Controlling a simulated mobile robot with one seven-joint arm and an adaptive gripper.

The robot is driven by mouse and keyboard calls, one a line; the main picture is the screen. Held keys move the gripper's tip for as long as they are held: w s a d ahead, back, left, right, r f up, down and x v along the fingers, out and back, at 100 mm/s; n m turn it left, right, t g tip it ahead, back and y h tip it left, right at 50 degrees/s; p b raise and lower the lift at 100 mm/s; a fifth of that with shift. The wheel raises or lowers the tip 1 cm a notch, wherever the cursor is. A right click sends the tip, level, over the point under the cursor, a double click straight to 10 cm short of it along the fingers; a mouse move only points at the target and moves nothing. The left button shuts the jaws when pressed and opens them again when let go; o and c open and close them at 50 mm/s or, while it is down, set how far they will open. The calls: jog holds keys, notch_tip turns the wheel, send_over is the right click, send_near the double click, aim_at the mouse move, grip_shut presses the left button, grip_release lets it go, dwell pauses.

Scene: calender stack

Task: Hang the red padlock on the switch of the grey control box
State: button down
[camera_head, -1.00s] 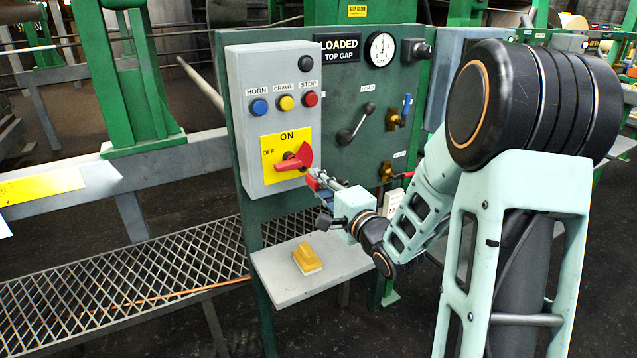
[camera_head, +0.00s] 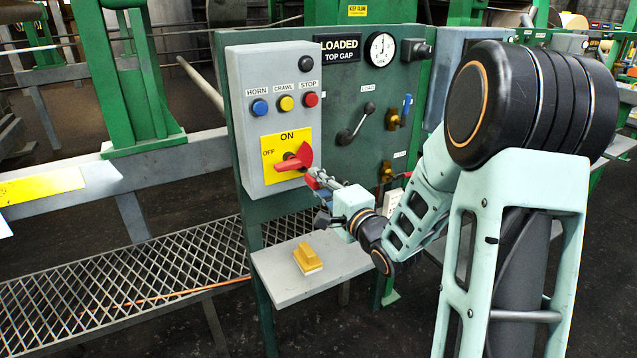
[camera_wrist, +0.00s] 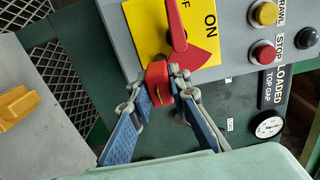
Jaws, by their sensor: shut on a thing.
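The grey control box (camera_head: 273,75) is mounted on the green panel and bears a yellow plate (camera_head: 268,147) with a red rotary switch (camera_head: 297,158). The switch also shows in the wrist view (camera_wrist: 180,35). The handle sits between the words OFF and ON. My gripper (camera_head: 318,180) is just below and right of the switch. In the wrist view my gripper (camera_wrist: 167,85) is shut on the red padlock (camera_wrist: 158,80), whose body shows between the fingertips, close to the switch's lower edge. The padlock's shackle, and whether it touches the switch, I cannot make out.
Blue, yellow and red buttons (camera_head: 286,103) sit above the switch. A grey shelf (camera_head: 285,290) below carries a yellow block (camera_head: 308,259). Levers and a gauge (camera_head: 380,49) are on the panel to the right. Open floor lies below.

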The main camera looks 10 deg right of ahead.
jog(key=shift+x, duration=1.4)
jog(key=shift+r, duration=0.1)
jog(key=c, duration=1.7)
grip_release()
jog(key=shift+c, duration=0.2)
jog(key=o, duration=0.4)
jog(key=shift+s, duration=0.1)
jog(key=shift+p+v, duration=0.35)
jog(key=shift+v, duration=3.1)
